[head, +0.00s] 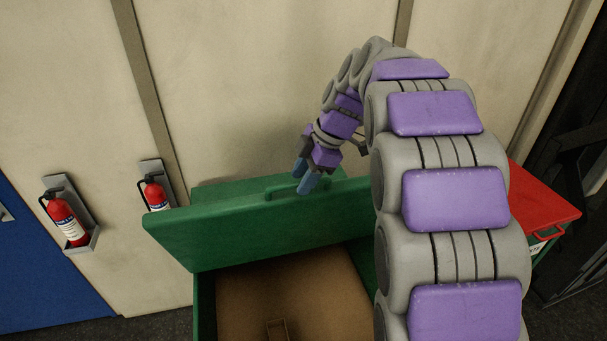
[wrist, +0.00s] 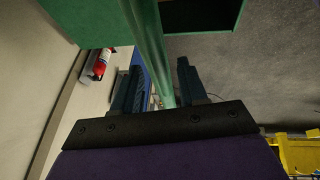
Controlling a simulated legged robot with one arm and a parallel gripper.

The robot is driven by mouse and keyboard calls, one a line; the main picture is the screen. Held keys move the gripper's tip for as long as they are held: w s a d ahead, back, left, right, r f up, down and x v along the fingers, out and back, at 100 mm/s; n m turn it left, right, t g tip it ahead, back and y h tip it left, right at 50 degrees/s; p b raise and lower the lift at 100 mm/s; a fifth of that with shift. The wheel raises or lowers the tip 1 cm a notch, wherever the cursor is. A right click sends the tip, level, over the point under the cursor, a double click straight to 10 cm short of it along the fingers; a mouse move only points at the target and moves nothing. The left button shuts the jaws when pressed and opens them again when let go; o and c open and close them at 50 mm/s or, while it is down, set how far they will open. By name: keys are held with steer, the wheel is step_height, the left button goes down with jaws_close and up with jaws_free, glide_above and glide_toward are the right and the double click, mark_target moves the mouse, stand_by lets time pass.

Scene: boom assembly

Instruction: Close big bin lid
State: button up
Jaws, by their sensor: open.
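The big green bin (head: 204,305) stands below the wall with its green lid (head: 230,234) raised and tilted, its brown inside showing. A green handle (head: 283,184) sits at the lid's upper edge. My gripper (head: 307,178) is by this edge, at the right end of the handle, fingers pointing down. In the wrist view my gripper (wrist: 157,78) is open, and a light green strip (wrist: 150,45) runs between its two fingers. I cannot tell whether that strip is the handle or the lid's edge, nor whether the fingers touch it.
Two red fire extinguishers (head: 67,219) (head: 156,193) hang on the wall at the left, beside a blue door (head: 35,265). A red-lidded bin (head: 540,200) stands at the right, partly behind my arm. A small brown item (head: 279,328) lies inside the green bin.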

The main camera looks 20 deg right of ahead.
steer(key=shift+c, duration=0.2)
steer(key=shift+d, duration=0.1)
jaws_close()
